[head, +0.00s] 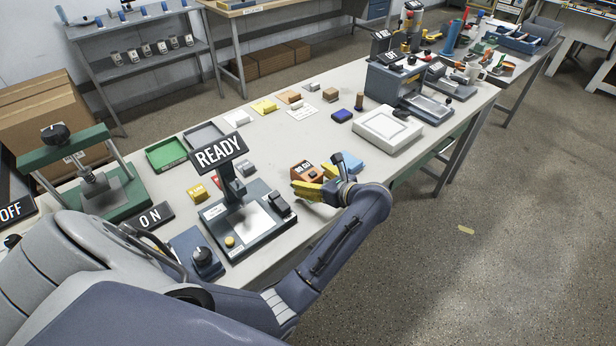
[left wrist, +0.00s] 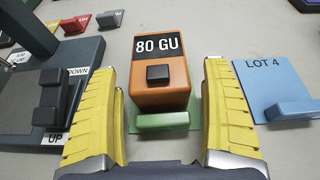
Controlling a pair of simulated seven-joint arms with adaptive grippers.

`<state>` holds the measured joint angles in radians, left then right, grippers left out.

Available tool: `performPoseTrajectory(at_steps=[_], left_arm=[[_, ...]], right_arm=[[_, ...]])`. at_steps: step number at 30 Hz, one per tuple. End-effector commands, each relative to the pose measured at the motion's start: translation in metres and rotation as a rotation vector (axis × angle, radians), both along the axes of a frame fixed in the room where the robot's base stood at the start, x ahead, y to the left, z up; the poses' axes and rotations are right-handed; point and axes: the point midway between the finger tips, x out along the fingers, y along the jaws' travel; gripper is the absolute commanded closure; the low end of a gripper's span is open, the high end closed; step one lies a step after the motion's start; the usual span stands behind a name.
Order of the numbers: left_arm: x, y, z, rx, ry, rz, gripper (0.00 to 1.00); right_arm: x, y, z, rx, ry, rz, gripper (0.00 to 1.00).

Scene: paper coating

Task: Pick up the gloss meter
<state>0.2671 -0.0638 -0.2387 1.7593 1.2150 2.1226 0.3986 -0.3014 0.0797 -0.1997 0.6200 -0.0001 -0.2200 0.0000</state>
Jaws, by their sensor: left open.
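The gloss meter is an orange box (head: 306,172) with a black display, near the front edge of the bench. In the left wrist view the gloss meter (left wrist: 160,97) reads "80 GU" and has a black button. It sits on a green plate (left wrist: 163,121) with a raised green bar at its near side. My left gripper (head: 312,190) is open and its yellow fingers lie at the near side of the meter. In the wrist view the fingers (left wrist: 157,75) flank the meter left and right, with a gap on each side. My right gripper is not in view.
A blue "LOT 4" plate (left wrist: 272,92) lies just right of the meter. A dark stand (head: 252,235) with a "READY" sign (head: 218,152) and UP/DOWN switch stands close on the left. A white flat device (head: 388,129) lies farther along the bench.

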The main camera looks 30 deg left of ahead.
Motion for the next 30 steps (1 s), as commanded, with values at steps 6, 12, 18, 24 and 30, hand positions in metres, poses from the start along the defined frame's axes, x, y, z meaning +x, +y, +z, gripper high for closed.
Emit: performPoseTrajectory(at_steps=[6,12,18,24,30], left_arm=[[0.005,0.018,-0.007,0.004,0.0,0.0,0.18],[0.007,0.025,-0.01,0.003,0.001,-0.001,0.18],[0.007,0.025,-0.011,0.002,0.0,0.0,0.18],[0.008,0.025,-0.01,0.003,0.0,0.0,0.33],[0.008,0.025,-0.01,0.003,0.0,0.0,0.56]], right_arm=[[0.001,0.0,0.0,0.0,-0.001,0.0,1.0],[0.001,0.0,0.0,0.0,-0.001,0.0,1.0],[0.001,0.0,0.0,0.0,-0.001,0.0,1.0],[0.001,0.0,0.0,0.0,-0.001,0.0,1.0],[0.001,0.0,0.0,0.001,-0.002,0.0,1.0]])
